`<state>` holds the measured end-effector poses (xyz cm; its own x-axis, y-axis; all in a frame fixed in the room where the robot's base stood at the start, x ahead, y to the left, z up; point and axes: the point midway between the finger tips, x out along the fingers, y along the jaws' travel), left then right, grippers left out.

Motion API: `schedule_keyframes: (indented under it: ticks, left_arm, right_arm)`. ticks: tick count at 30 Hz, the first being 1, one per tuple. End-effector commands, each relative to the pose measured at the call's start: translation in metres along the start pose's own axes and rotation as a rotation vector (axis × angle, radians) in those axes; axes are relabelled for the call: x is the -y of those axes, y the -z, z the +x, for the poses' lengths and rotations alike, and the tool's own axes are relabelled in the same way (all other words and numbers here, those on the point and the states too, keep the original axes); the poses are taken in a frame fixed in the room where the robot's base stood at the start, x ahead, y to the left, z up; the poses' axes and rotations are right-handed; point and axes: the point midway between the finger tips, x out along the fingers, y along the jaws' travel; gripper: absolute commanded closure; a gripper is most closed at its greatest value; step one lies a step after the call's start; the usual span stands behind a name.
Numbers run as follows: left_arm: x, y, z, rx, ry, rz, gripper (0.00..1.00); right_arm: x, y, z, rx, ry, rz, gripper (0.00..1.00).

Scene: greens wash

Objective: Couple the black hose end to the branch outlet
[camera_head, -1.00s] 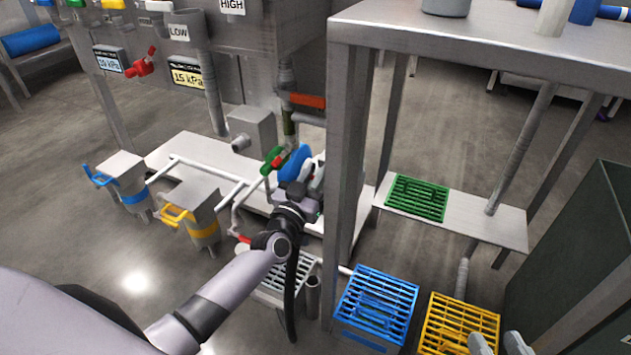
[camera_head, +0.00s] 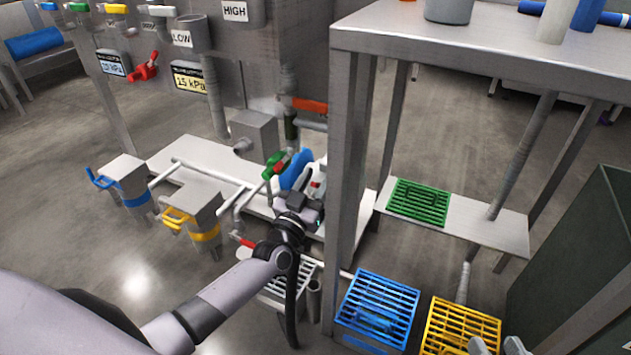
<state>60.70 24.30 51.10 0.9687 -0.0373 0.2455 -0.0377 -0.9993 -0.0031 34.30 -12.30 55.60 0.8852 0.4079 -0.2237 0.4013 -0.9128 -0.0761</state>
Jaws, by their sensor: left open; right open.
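My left arm reaches in from the lower left. Its gripper (camera_head: 308,187) is open at the steel bench beside a blue round part (camera_head: 296,170) and a green part with a red lever (camera_head: 275,164). The black hose (camera_head: 291,300) hangs down along my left wrist; its end is hidden or cannot be made out. I cannot tell which fitting is the branch outlet; white branch pipes (camera_head: 205,172) run along the bench. My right gripper (camera_head: 497,346) is open at the bottom right edge, only partly in view, over the yellow grate.
A steel table post (camera_head: 345,180) stands just right of my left gripper. Blue (camera_head: 378,305), yellow (camera_head: 460,322) and green (camera_head: 418,202) grates lie to the right. Blue-banded (camera_head: 128,180) and yellow-banded (camera_head: 195,212) canisters stand left. A dark cabinet (camera_head: 580,260) is far right.

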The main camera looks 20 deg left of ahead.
Motion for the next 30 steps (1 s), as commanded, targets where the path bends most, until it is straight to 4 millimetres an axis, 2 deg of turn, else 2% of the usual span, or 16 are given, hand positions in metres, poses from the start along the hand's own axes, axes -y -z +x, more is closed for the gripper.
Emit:
schedule_keyframes:
  ticks: [5,16,21,30]
  left_arm:
    - [0.000,0.001,-0.014,0.004,0.000,-0.001,0.57]
    - [0.000,0.001,-0.063,0.002,0.000,0.001,0.57]
    - [0.000,0.001,-0.071,-0.001,0.000,0.000,0.57]
    - [0.000,0.002,-0.070,-0.001,-0.004,0.007,0.57]
  right_arm:
    - [0.003,0.004,-0.001,0.011,0.011,0.020,0.57]
    - [0.010,0.003,0.009,0.066,0.046,0.112,0.57]
    - [0.012,-0.001,0.012,0.082,0.051,0.130,0.57]
    - [0.012,0.002,0.012,0.075,0.052,0.127,0.57]
